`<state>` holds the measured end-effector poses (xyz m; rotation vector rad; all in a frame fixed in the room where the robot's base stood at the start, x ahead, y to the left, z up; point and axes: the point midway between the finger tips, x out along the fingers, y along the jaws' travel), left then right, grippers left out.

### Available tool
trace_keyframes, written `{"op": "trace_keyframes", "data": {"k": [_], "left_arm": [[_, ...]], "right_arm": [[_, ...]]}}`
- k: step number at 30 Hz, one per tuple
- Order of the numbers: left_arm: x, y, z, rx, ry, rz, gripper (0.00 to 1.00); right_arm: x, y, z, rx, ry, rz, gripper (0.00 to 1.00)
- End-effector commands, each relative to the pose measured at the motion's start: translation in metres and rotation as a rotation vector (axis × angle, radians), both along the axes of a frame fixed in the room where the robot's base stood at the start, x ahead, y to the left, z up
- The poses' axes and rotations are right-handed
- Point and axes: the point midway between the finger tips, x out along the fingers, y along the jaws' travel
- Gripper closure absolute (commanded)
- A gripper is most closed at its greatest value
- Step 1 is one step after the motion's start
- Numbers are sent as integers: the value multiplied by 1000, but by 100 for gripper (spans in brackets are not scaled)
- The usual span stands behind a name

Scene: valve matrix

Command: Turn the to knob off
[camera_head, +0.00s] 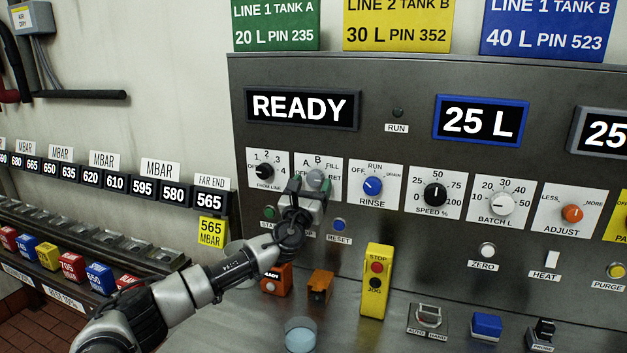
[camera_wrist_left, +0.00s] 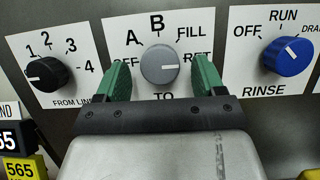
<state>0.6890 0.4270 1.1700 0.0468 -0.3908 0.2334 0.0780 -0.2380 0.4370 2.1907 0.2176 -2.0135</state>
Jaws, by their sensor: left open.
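The grey TO knob (camera_wrist_left: 159,64) sits on its white plate, with OFF, A, B, FILL and RET around it. In the left wrist view its pointer mark seems to point right, toward RET. It also shows in the head view (camera_head: 316,178), partly covered by my gripper. My left gripper (camera_wrist_left: 161,78) is open, with one green finger on each side of the knob; I cannot tell whether they touch it. In the head view the left gripper (camera_head: 312,186) reaches up to the panel from the lower left. My right gripper is not in view.
The black FROM LINE knob (camera_wrist_left: 48,74) is close on the left and the blue RINSE knob (camera_wrist_left: 289,56) close on the right. Below, a yellow STOP/JOG box (camera_head: 376,282), an orange block (camera_head: 320,286) and a clear cup (camera_head: 300,335) stand on the ledge.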

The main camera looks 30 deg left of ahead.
Motion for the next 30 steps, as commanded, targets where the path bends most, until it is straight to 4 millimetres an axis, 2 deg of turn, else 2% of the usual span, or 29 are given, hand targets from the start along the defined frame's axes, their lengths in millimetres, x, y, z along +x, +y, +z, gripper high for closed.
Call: {"op": "trace_keyframes", "data": {"k": [4, 13, 23, 30], "left_arm": [[9, 2, 4, 0, 1, 0, 31], [11, 2, 4, 0, 1, -1, 31], [11, 2, 4, 0, 1, 0, 80], [11, 2, 4, -20, -4, 0, 80]], "right_arm": [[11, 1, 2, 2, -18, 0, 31], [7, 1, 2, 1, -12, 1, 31], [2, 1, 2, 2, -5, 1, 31], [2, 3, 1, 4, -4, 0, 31]]}}
